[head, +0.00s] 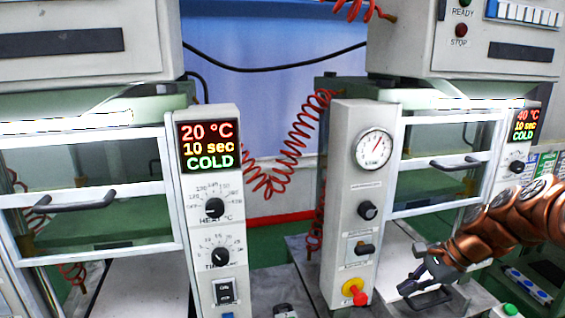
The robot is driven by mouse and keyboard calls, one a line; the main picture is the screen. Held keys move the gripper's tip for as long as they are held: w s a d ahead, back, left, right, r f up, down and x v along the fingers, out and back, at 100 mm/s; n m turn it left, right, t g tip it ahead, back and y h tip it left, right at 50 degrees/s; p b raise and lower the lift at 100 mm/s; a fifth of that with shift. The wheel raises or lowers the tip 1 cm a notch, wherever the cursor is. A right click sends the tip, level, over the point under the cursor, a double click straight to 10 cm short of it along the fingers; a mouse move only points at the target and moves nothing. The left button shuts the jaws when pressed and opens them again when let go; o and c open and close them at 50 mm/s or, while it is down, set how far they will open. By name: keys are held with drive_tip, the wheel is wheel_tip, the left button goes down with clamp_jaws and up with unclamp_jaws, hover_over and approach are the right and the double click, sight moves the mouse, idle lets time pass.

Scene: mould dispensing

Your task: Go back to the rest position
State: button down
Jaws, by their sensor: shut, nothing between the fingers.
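My gripper (410,287) is at the lower right of the head view, at the end of my copper-coloured arm. It is dark grey, shut and empty, in front of the right machine's lower shelf. It points left towards the grey control column (352,205) with the round gauge, apart from it as far as I can tell.
The left machine's panel (210,210) reads 20 °C, 10 sec, COLD; the right panel (522,130) reads 40 °C, 10 sec, COLD. Both glazed doors (90,200) (445,165) have black handles. A coiled red hose (285,155) hangs between the machines. A red-yellow knob (355,292) sticks out.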

drive_tip(key=s+a+n+g+h, duration=0.2)
drive_tip(key=s+a+n+g, duration=0.1)
drive_tip(key=s+a+n, duration=0.8)
drive_tip(key=s+f+n+h, duration=0.1)
drive_tip(key=s+n+h, duration=0.1)
drive_tip(key=s, duration=0.7)
drive_tip(key=s+f+n+g+h, duration=0.1)
drive_tip(key=s+n+h, duration=0.1)
drive_tip(key=s, duration=0.8)
drive_tip(key=shift+s+a+f+n, duration=0.25)
drive_tip(key=shift+a+n, duration=0.2)
drive_tip(key=shift+n, duration=0.25)
